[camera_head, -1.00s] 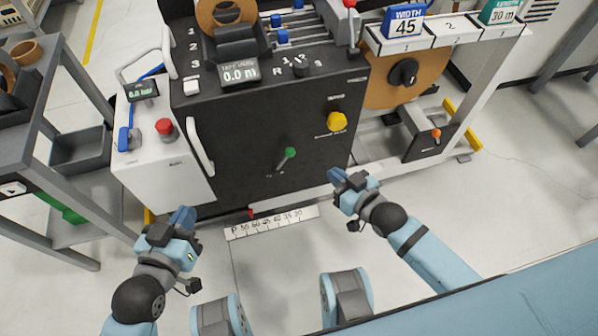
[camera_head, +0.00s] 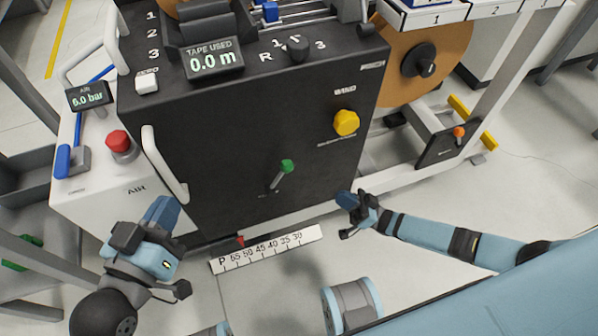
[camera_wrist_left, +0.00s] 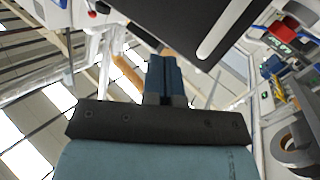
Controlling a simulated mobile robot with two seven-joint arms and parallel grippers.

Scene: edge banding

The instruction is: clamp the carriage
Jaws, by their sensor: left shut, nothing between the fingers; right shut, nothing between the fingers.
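The black machine body (camera_head: 230,130), which may be the carriage, fills the middle of the head view. A lever with a green knob (camera_head: 287,166) tilts up to the right on its front, and a yellow knob (camera_head: 346,122) sits above right. A red pointer (camera_head: 240,240) stands at a white number scale (camera_head: 268,248) below. I cannot tell which part is the clamp. My left gripper (camera_head: 164,210) is shut and empty, left of the scale, below the white handle. Its shut blue fingers show in the left wrist view (camera_wrist_left: 165,75). My right gripper (camera_head: 346,199) is shut and empty, right of and below the green knob.
A white air unit (camera_head: 130,195) with a red button (camera_head: 120,143) and a blue lever (camera_head: 66,160) stands left. A white handle (camera_head: 165,165) sticks out from the machine. An orange-knobbed lever (camera_head: 458,132) is at the right.

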